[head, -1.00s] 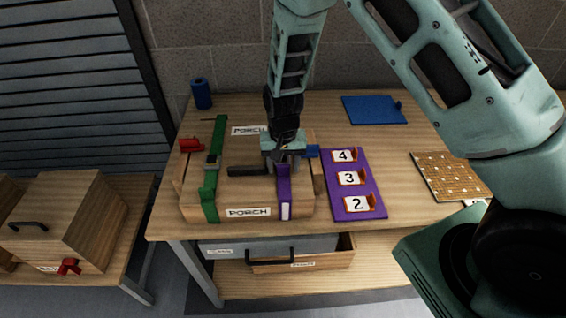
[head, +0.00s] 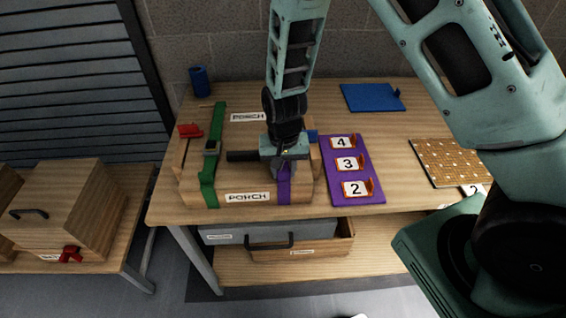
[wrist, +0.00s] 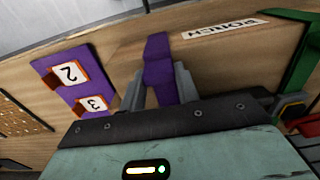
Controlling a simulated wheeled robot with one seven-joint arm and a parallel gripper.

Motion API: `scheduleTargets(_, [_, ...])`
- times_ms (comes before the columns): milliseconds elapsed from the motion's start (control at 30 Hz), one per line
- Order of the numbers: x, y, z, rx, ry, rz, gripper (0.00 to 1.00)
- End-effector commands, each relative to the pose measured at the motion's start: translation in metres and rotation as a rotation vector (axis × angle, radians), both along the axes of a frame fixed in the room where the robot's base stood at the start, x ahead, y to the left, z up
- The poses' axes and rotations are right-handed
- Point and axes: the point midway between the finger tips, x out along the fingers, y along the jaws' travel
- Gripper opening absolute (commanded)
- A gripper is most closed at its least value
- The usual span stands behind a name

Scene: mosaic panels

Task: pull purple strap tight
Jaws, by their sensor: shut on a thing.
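The purple strap (head: 284,190) runs over the right part of the wooden box labelled PORCH (head: 238,186). In the wrist view the purple strap (wrist: 159,70) comes up between my two grey fingers. My gripper (head: 284,172) is over the front right of the box lid, and it shows in the wrist view (wrist: 158,88) shut on the strap. The gripper body hides the strap's middle and its buckle in the head view. A green strap (head: 208,180) with a dark buckle crosses the left part of the box; it also shows in the wrist view (wrist: 298,55).
A purple board (head: 370,190) with tags 4, 3 and 2 lies right of the box. A blue panel (head: 372,97) and a perforated board (head: 450,163) lie farther right. A blue roll (head: 200,80) stands behind.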

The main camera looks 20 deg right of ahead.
Motion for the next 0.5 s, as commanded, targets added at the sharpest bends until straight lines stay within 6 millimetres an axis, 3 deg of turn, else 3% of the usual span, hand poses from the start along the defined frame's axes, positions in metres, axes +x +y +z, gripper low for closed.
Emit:
scheduleTargets(167, [-0.0059, 0.0017, -0.0011, 0.000, 0.017, 0.004, 0.00])
scheduleTargets(200, [-0.0063, 0.0017, -0.0011, 0.001, 0.018, 0.004, 0.42])
scheduleTargets(233, [-0.0062, 0.0017, -0.0011, 0.001, 0.018, 0.004, 0.51])
scheduleTargets(500, [-0.0035, 0.0011, -0.0005, 0.000, 0.010, 0.003, 0.54])
